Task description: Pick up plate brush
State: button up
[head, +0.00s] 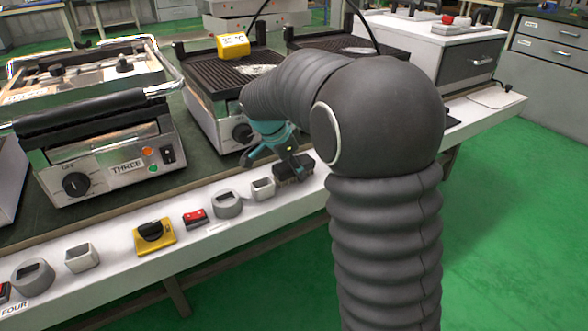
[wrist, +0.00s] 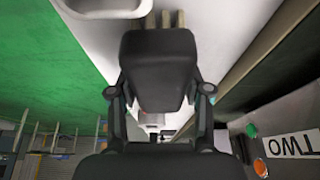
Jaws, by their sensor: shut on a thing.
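The plate brush is a dark block (wrist: 158,68) with pale tan bristles, seen between my gripper's two fingers in the wrist view. In the head view it is a dark block (head: 293,170) at the white front ledge, partly hidden by the gripper. My gripper (head: 279,162) has a teal body and dark fingers, and it is shut on the brush. The fingers press on the block's two sides in the wrist view (wrist: 160,92). I cannot tell whether the brush touches the ledge.
A small grey square holder (head: 263,189) stands just left of the brush. A round grey holder (head: 227,204), a red item (head: 195,217) and a yellow block with a black knob (head: 154,236) line the ledge. Contact grill THREE (head: 115,150) stands behind, and another grill (head: 205,110) to its right.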

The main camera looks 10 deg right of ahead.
jog(key=shift+r, duration=0.1)
jog(key=shift+r+p, duration=0.4)
jog(key=shift+p, duration=0.1)
jog(key=r, duration=0.2)
jog(key=d+r, duration=0.1)
jog(key=r, duration=0.1)
jog(key=shift+s+r, duration=0.15)
jog(key=shift+s, duration=0.05)
jog(key=s+d+r, duration=0.4)
jog(key=d+r, duration=0.2)
jog(key=d, duration=0.3)
jog(key=shift+s+d, duration=0.15)
jog(key=shift+d, duration=0.2)
jog(key=shift+r, duration=0.1)
